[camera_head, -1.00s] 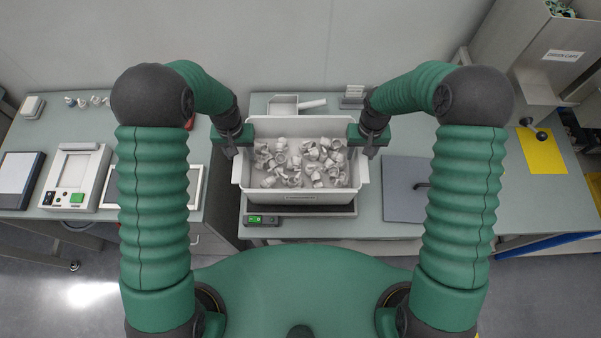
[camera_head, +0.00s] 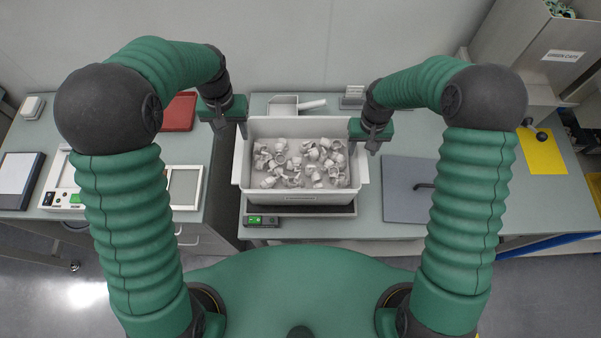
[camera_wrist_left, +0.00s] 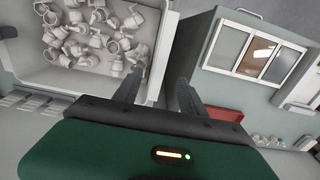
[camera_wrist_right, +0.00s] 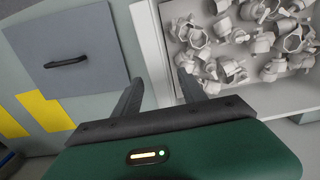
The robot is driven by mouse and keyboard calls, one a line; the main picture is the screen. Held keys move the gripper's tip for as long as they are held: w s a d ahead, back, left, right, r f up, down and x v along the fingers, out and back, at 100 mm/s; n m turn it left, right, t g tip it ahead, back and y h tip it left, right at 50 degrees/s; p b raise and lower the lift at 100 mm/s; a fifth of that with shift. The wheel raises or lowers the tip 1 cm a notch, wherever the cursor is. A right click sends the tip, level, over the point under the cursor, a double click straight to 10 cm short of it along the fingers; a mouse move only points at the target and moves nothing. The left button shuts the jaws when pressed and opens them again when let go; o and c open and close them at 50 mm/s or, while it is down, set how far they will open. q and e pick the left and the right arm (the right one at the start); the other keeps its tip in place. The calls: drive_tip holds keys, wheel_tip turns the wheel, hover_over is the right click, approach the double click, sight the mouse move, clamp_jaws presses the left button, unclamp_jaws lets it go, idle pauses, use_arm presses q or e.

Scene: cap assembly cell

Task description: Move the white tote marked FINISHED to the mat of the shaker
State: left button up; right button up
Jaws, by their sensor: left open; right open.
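The white tote (camera_head: 300,198) stands upright on a dark low platform in the middle of the bench, full of pale ring-like caps (camera_head: 300,163). Its front label is too small to read. My left gripper (camera_head: 230,128) is open and empty, just outside and above the tote's left rim. My right gripper (camera_head: 371,148) is open at the right rim. In the right wrist view the tote's wall (camera_wrist_right: 151,50) runs up between the open fingers; contact cannot be told. The tote's wall also shows in the left wrist view (camera_wrist_left: 163,45). I cannot identify a shaker mat for certain.
A small box with a green display (camera_head: 262,220) sits at the platform's front left. Right of the tote lies a grey plate with a dark handle (camera_head: 408,190); a yellow sheet (camera_head: 542,150) lies further right. A red tray (camera_head: 180,112) is on the left bench.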

wheel_tip(320, 180, up, 9)
drive_tip(key=shift+r, duration=0.15)
use_arm(q)
drive_tip(key=shift+s, duration=0.15)
use_arm(e)
drive_tip(key=shift+s, duration=0.2)
use_arm(q)
drive_tip(key=s+a+f+t+b, duration=0.2)
drive_tip(key=s+b, duration=0.2)
drive_tip(key=s, duration=1.1)
drive_tip(key=shift+t, duration=0.3)
use_arm(e)
drive_tip(key=s+d+f+t, duration=0.1)
drive_tip(key=s+f+t, duration=0.1)
drive_tip(key=s, duration=1.3)
drive_tip(key=shift+d+t, duration=0.3)
drive_tip(key=shift+d, duration=0.05)
use_arm(q)
drive_tip(key=shift+r, duration=0.1)
